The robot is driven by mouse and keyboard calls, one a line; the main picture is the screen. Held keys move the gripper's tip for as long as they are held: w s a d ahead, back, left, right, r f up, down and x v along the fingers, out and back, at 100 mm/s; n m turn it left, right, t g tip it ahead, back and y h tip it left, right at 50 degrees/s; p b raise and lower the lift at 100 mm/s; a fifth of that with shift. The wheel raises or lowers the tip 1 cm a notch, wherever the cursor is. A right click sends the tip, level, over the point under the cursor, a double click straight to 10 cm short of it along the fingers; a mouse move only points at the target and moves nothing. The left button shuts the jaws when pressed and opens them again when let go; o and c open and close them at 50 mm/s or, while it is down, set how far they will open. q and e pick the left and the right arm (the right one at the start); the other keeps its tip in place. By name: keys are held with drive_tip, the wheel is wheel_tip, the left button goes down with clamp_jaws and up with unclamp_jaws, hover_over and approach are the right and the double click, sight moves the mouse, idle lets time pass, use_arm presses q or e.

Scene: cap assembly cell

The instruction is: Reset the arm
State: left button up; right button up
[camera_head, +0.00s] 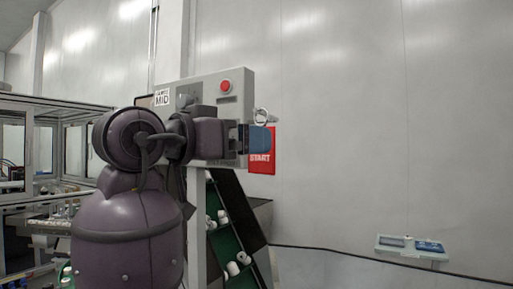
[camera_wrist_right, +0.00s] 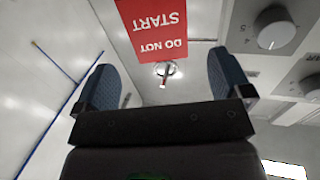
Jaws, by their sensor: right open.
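My right gripper (camera_head: 258,140) is at the right end of the grey control box in the head view, with its blue fingertips in front of a red tag (camera_head: 262,162) reading START. In the right wrist view the gripper (camera_wrist_right: 163,85) is open, with nothing between its two blue fingers. The red DO NOT START tag (camera_wrist_right: 153,28) shows upside down beyond the fingertips, and a small metal key-like piece (camera_wrist_right: 166,70) on a round fitting shows beside it. My arm hides part of the control box (camera_head: 240,78). My left gripper is not in view.
The box carries a red button (camera_head: 225,86) and a MID label (camera_head: 162,98); the wrist view shows its dark knobs (camera_wrist_right: 275,30). A green chute (camera_head: 228,245) with white caps stands below. A framed machine (camera_head: 50,105) is at left. A small shelf (camera_head: 412,248) is at right.

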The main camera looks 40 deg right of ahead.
drive_tip(key=a, duration=0.3)
drive_tip(key=shift+a, duration=0.3)
